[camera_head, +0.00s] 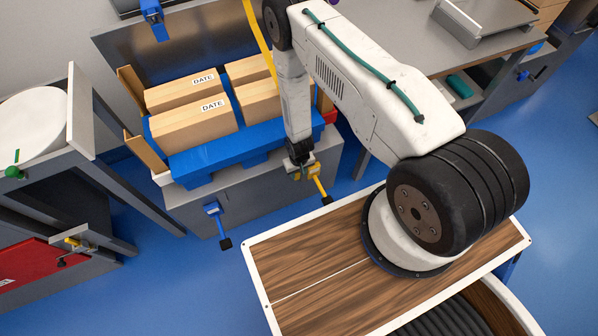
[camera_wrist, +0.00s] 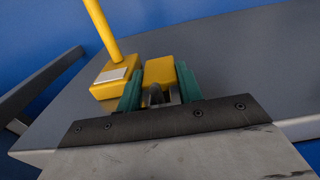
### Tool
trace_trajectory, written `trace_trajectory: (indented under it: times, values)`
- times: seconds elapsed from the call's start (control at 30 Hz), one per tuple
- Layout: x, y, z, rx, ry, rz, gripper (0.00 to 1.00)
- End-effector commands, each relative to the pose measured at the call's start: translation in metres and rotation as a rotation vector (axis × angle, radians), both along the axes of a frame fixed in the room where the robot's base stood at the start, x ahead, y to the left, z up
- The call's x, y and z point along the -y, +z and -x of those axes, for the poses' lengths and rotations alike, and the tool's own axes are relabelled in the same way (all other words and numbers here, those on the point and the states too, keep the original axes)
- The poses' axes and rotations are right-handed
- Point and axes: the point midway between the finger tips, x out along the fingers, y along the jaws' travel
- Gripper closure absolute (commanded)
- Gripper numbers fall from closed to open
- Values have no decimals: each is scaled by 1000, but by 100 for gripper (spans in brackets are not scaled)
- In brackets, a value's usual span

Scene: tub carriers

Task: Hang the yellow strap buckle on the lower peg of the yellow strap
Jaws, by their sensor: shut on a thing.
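My gripper (camera_head: 301,168) is at the front face of the grey cart, low on its right side. In the wrist view my gripper (camera_wrist: 158,84) has its two teal fingers shut on a yellow block, which I take as the yellow strap buckle (camera_wrist: 158,70). A yellow fitting (camera_wrist: 113,82) with a pale plate and a yellow rod is close beside the left finger; I cannot tell whether they touch. In the head view its yellow rod with a black end (camera_head: 318,185) shows just right of my gripper. The yellow strap (camera_head: 256,38) runs down behind my arm.
Several cardboard boxes (camera_head: 200,118) lie in the blue tub (camera_head: 205,160) on the cart (camera_head: 190,199). A blue fitting (camera_head: 213,210) with a black-ended rod is on the cart front. A wood-topped table (camera_head: 290,272) stands nearer. Blue floor (camera_head: 190,270) is clear between.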

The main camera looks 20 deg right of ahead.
Motion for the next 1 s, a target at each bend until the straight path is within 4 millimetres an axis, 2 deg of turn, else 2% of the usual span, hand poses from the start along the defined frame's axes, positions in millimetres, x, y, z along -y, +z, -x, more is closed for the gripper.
trace_trajectory:
  times: [0.3,0.33,0.4,0.8,0.87,1.0]
  values:
    - [0,0,0,0,0,0,91]
    - [0,0,0,0,0,0,56]
    - [0,0,0,0,0,0,38]
    - [1,2,0,0,-2,0,38]
    - [1,6,0,0,-3,0,38]
    - [1,28,0,1,-2,0,38]
